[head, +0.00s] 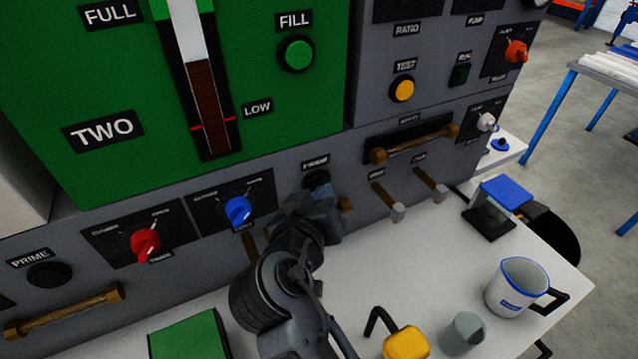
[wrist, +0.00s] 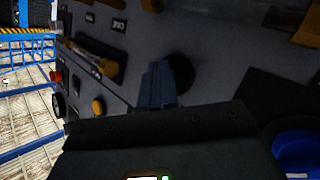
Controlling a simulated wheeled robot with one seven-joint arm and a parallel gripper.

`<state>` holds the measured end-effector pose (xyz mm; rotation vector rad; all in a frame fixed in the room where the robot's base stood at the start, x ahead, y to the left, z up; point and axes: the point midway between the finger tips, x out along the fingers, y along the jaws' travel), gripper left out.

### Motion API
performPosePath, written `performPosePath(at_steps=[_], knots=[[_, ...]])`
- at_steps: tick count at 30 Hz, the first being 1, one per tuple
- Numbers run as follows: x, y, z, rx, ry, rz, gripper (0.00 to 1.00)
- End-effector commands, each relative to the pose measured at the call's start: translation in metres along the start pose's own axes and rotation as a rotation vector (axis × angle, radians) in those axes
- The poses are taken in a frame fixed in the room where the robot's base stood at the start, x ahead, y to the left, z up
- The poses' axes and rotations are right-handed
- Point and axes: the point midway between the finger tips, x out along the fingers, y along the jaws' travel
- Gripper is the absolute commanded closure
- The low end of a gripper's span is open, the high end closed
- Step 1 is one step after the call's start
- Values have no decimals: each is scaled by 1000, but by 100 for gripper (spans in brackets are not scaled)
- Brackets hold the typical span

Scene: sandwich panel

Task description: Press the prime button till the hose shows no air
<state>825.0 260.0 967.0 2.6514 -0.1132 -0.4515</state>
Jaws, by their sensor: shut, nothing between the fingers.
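A black round button (head: 318,179) sits under a small label, which seems to read PRIME, right of the blue knob. My gripper (head: 322,200) is shut and empty just in front of this button and partly covers it. In the wrist view the shut fingertips (wrist: 158,82) point at the panel beside the dark round button (wrist: 181,74); I cannot tell whether they touch it. A second black button (head: 49,275) under a clear PRIME label is at the lower left. I cannot make out a hose in either view.
Near my gripper are a blue knob (head: 238,210), a red knob (head: 145,245) and protruding levers (head: 397,212). A brass handle (head: 415,143) juts out at right. The white worktop (head: 420,270) holds a mug (head: 517,287), a grey cup (head: 463,333) and a yellow padlock (head: 405,342).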

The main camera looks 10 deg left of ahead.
Motion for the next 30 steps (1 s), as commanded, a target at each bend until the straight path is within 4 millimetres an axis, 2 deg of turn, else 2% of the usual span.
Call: performPosePath(at_steps=[17,30], knots=[[2,-1,-2,0,1,0,100],[-10,7,6,0,0,0,100]])
